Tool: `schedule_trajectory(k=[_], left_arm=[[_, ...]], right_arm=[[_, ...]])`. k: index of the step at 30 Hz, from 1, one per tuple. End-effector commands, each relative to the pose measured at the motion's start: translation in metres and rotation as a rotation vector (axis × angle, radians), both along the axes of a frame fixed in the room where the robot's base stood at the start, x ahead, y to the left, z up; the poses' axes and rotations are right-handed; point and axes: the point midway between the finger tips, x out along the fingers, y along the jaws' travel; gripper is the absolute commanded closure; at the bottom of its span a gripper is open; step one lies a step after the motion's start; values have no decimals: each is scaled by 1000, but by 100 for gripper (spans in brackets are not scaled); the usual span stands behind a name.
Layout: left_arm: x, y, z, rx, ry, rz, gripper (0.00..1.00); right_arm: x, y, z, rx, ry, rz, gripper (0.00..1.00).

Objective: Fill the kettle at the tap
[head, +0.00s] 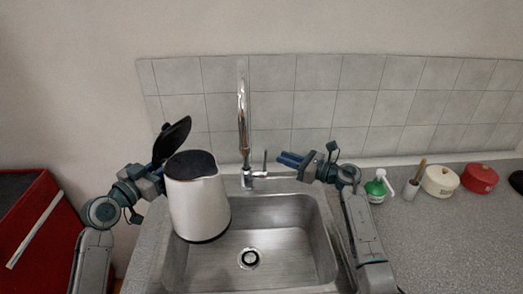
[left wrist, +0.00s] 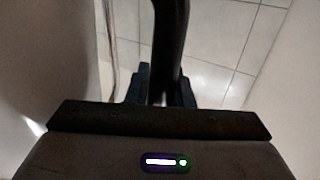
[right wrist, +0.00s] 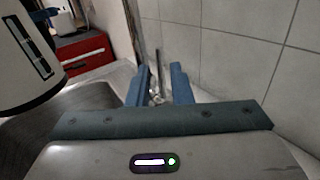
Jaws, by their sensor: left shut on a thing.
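The silver kettle (head: 197,208) is held over the left part of the steel sink (head: 285,225), roughly upright. My left gripper (head: 158,150) is shut on its black handle, which also shows between the fingers in the left wrist view (left wrist: 168,50). My right gripper (head: 290,159) is open just right of the tap lever (head: 265,162). In the right wrist view the lever (right wrist: 158,68) shows between the fingers. No water stream shows.
A green bottle (head: 375,187), a cup with a utensil (head: 411,190), a cream pot (head: 440,180) and a red pot (head: 479,178) stand on the right counter (head: 450,235). A red cabinet (head: 40,230) is at the left. The tiled wall is close behind the tap.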

Motion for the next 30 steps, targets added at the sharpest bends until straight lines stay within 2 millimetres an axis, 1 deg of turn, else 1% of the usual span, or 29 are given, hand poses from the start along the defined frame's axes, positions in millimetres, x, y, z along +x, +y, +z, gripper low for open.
schedule_trajectory(k=[1, 6, 12, 18, 26, 27, 30], left_arm=[[0, 0, 3, -5, -4, 0, 100], [0, 0, 3, -5, -4, 0, 100], [0, 0, 3, -5, -4, 0, 100], [0, 0, 3, -5, -4, 0, 100], [0, 0, 3, -5, -4, 0, 100], [0, 0, 3, -5, -4, 0, 100], [0, 0, 3, -5, -4, 0, 100]], right_arm=[[6, 10, 2, 4, -1, 2, 81], [26, 39, 2, 5, 2, 1, 81], [44, 65, 2, 3, 1, 0, 81], [51, 77, 1, 3, 1, -1, 81], [52, 78, 1, 2, 1, -1, 81], [52, 78, 1, 2, 1, -1, 83], [52, 78, 1, 2, 1, -1, 100]])
